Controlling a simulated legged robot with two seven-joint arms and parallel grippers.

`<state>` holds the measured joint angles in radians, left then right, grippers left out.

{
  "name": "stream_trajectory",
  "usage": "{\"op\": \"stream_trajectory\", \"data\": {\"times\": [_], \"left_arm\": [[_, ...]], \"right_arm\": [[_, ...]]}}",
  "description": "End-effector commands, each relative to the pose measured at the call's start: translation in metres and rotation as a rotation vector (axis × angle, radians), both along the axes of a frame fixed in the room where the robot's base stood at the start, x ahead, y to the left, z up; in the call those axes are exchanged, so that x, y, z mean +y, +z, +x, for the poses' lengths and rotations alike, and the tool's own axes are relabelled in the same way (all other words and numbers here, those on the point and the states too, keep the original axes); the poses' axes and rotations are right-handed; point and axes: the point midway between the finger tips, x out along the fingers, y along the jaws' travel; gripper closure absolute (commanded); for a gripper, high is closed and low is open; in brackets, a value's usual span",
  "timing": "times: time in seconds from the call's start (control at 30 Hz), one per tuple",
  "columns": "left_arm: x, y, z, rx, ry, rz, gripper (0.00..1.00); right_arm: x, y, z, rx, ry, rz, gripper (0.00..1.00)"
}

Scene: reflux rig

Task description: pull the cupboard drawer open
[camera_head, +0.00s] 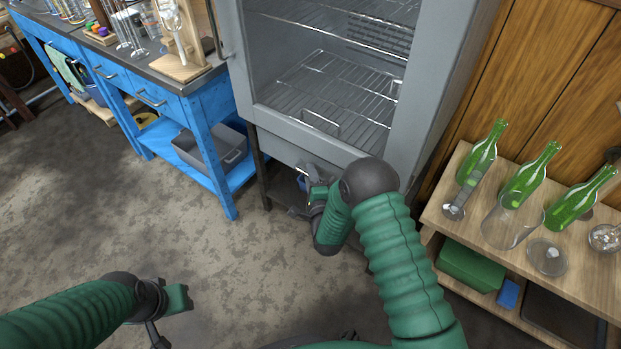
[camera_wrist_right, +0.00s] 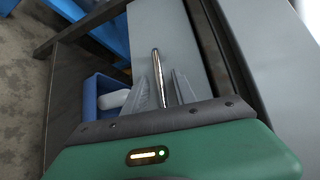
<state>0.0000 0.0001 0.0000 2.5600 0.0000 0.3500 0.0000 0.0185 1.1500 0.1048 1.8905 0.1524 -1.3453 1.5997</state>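The grey cupboard (camera_head: 345,130) stands at the top middle of the head view. Its drawer front is a plain grey panel under the glass door; it also shows in the wrist view (camera_wrist_right: 160,30). The drawer handle is a thin shiny bar (camera_wrist_right: 155,62). My right gripper (camera_head: 308,183) is at this handle. In the wrist view its two grey fingers (camera_wrist_right: 165,85) stand on either side of the bar, with a small gap visible. The drawer front looks flush with the cupboard. The end of my left arm (camera_head: 178,298) is low at the left, away from the cupboard; its fingers are not clear.
A blue bench (camera_head: 190,105) with a grey bin (camera_head: 228,150) on its lower shelf stands left of the cupboard. A wooden shelf unit (camera_head: 465,235) with green bottles (camera_head: 530,175) and glassware is at the right. Open floor (camera_head: 190,240) lies in front.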

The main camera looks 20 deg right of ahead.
Motion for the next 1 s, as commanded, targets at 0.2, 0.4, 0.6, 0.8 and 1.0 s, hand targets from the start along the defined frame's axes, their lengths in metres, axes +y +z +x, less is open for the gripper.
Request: {"op": "stream_trajectory", "data": {"times": [0.2, 0.4, 0.6, 0.8, 1.0], "left_arm": [[0.0000, 0.0004, 0.0001, 0.000, 0.000, 0.000, 0.64], [0.0000, 0.0004, 0.0000, 0.000, 0.000, 0.000, 0.64], [0.0000, 0.0003, 0.0000, 0.000, 0.000, 0.000, 0.64], [0.0000, 0.0002, 0.0001, 0.000, 0.000, 0.000, 0.64], [0.0000, 0.0002, 0.0001, 0.000, 0.000, 0.000, 0.64]], "right_arm": [[0.0000, 0.0001, -0.0005, 0.000, 0.000, 0.000, 0.82], [0.0001, -0.0004, -0.0008, 0.001, 0.000, 0.000, 1.00], [0.0002, -0.0011, -0.0010, 0.002, 0.000, 0.000, 1.00], [0.0002, -0.0017, -0.0013, 0.004, 0.001, 0.001, 1.00], [0.0002, -0.0022, -0.0015, 0.005, 0.001, 0.001, 1.00]]}}
